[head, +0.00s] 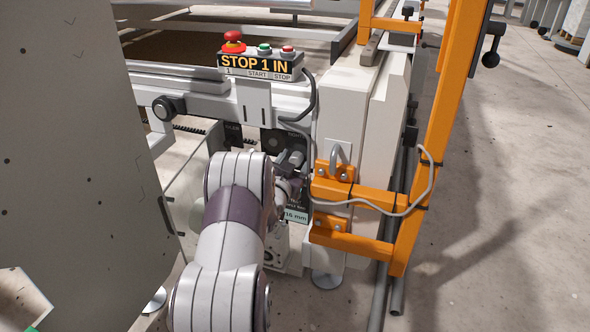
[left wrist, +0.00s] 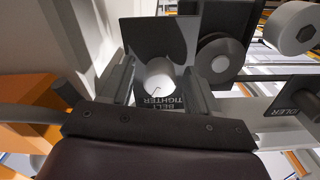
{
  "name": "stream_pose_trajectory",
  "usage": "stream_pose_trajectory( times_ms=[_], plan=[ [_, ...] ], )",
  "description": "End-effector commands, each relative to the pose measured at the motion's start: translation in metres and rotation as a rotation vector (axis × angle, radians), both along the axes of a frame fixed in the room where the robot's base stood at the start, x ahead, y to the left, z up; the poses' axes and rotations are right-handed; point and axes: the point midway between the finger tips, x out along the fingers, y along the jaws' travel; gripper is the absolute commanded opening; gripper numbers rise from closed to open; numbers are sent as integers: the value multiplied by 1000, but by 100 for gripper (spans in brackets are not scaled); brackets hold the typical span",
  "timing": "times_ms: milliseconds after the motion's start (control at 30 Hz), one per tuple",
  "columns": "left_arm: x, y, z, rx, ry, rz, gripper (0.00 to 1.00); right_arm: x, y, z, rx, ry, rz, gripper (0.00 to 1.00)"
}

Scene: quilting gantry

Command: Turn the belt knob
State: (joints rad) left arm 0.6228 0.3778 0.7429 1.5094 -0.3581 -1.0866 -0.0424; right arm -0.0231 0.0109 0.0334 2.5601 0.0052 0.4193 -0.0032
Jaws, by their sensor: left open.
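The belt knob (left wrist: 158,77) is a pale round knob in the left wrist view, with a curved mark on its face. It sits on a dark plate (left wrist: 150,33) above a label reading BELT TIGHTER, which appears upside down. My left gripper (left wrist: 160,82) is open, with one finger on each side of the knob. I cannot tell whether the fingers touch it. In the head view my left gripper (head: 291,168) is at the machine's end, mostly hidden behind my forearm and wrist. I cannot make out the knob there. My right gripper is not in view.
A control box (head: 258,67) with a red stop button stands above my left gripper. An orange frame (head: 352,192) with a looping grey cable is close on its right. A grey panel (head: 70,130) fills the left. A dark roller (left wrist: 220,60) and an IDLER plate (left wrist: 293,107) adjoin the knob.

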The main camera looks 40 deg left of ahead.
Motion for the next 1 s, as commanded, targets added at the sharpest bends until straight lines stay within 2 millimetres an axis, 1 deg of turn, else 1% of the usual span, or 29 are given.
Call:
stream_pose_trajectory(
  times_ms=[100,267,300,367,400,433,467,567,700,900,933,967,1000],
  plan=[
    [4,1,1,0,0,0,60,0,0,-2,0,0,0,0],
    [3,1,1,0,0,0,60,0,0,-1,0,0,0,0],
    [3,1,1,0,0,0,54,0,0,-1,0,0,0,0],
    [3,1,1,0,0,0,34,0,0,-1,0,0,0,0],
    [3,1,1,0,0,0,21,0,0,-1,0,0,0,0],
    [3,1,1,0,0,0,12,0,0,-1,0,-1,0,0],
    [3,1,1,1,0,0,4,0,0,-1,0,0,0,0],
    [3,1,1,5,2,0,4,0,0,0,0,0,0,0],
    [3,1,2,76,25,0,4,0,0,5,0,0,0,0],
    [3,1,0,78,26,0,4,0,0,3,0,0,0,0],
    [3,1,0,78,26,0,45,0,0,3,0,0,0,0],
    [3,1,0,78,26,0,54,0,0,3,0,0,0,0],
    [3,1,0,78,26,0,60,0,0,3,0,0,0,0]
  ],
)
